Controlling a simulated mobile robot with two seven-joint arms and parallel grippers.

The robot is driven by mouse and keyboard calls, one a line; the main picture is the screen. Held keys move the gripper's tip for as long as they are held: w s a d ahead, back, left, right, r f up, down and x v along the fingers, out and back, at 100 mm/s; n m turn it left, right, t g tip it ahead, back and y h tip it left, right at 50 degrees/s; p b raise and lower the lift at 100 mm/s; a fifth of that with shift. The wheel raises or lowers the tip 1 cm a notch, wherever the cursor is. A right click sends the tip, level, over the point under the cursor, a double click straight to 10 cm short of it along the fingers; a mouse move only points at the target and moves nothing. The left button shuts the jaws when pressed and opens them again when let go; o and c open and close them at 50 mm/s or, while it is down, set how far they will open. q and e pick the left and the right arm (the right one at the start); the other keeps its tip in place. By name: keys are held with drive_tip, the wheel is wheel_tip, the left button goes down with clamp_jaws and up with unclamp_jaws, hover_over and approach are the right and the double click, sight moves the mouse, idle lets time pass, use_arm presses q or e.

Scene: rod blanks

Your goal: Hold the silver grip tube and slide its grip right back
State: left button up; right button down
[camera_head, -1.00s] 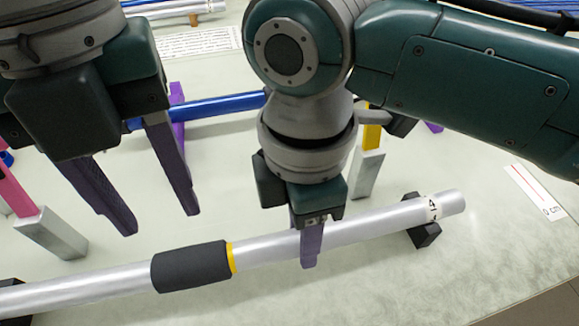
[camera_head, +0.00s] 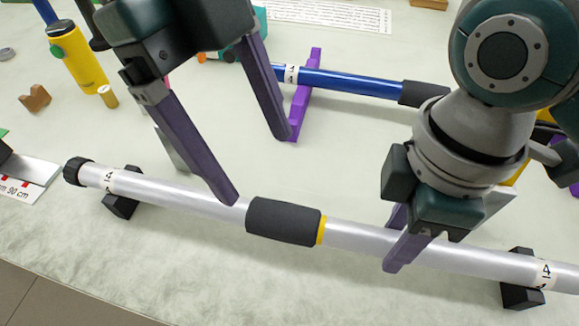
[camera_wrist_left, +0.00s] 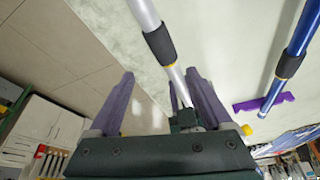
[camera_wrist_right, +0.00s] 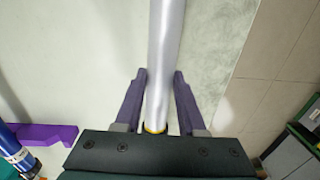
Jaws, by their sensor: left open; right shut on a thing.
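The silver grip tube (camera_head: 150,190) lies across the front of the table on two black rests, with a black cap at its left end. Its dark foam grip (camera_head: 285,221), with a yellow ring on the right edge, sits around the tube near mid-length. The grip also shows in the left wrist view (camera_wrist_left: 160,44). My right gripper (camera_head: 397,243) is shut on the tube (camera_wrist_right: 167,40) to the right of the grip. My left gripper (camera_head: 257,165) is open and empty, just behind and above the tube, left of the grip; one fingertip overlaps the tube in the head view.
Behind lies a blue tube (camera_head: 350,82) with a dark grip, on a purple rest (camera_head: 305,95). A yellow-handled thing (camera_head: 78,58) and a small brown block (camera_head: 36,98) stand at the back left. The table's front edge runs close before the silver tube.

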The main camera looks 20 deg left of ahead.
sight(274, 209)
use_arm(q)
drive_tip(key=f+n, duration=0.1)
drive_tip(key=f, duration=0.2)
drive_tip(key=d+f+n, duration=0.1)
drive_tip(key=f, duration=0.3)
drive_tip(key=d+f+n, duration=0.1)
drive_tip(key=f, duration=0.3)
drive_tip(key=shift+s+d+n+t+h, duration=0.2)
drive_tip(key=shift+n+t+h, duration=0.1)
drive_tip(key=shift+n+h, duration=0.1)
clamp_jaws()
idle(0.6)
